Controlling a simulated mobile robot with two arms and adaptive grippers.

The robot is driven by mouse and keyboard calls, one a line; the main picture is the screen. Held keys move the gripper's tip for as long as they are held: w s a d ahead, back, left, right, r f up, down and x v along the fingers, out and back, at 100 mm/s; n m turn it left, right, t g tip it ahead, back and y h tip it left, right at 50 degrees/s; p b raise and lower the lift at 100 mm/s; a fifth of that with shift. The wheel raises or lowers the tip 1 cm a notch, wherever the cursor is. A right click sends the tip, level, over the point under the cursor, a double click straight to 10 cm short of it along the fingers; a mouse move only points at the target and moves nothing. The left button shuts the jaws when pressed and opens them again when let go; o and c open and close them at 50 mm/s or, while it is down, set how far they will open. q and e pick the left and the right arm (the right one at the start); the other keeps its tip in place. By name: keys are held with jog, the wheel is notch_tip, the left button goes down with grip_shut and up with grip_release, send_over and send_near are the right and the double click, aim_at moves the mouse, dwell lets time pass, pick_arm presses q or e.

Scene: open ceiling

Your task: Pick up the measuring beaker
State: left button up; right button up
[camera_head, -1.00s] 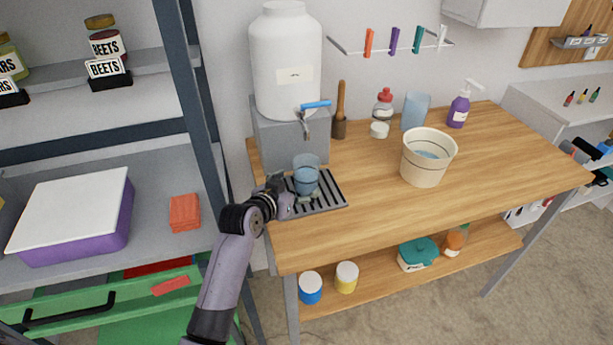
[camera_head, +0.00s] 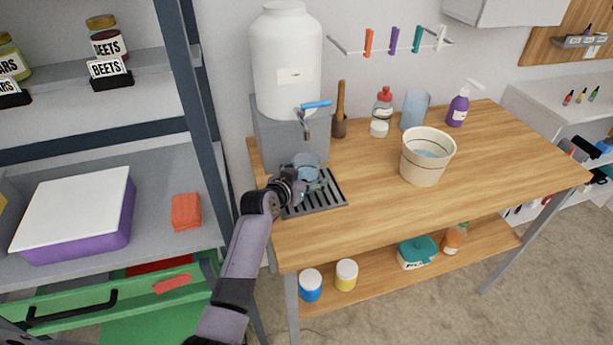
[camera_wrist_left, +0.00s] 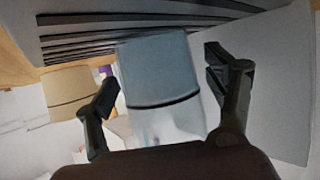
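The measuring beaker (camera_head: 306,163), a clear cup with bluish water, stands on the black slatted drip tray (camera_head: 331,201) below the dispenser tap. My left gripper (camera_head: 312,186) is at the beaker's near side and hides its lower part in the head view. In the left wrist view, which is upside down, the beaker (camera_wrist_left: 158,72) sits between the two spread fingers of the left gripper (camera_wrist_left: 165,98). Gaps show on both sides, so the gripper looks open. My right gripper is not in view.
The large white dispenser (camera_head: 287,65) with a blue-handled tap (camera_head: 314,105) stands just behind. A cream bucket (camera_head: 427,157) and a purple spray bottle (camera_head: 458,107) stand farther right on the wooden table (camera_head: 500,160). The table's front middle is clear. A metal shelf post (camera_head: 195,110) rises at left.

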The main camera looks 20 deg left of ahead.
pick_arm(q)
jog(key=c, duration=1.2)
jog(key=shift+c, duration=0.9)
jog(key=shift+r, duration=0.15)
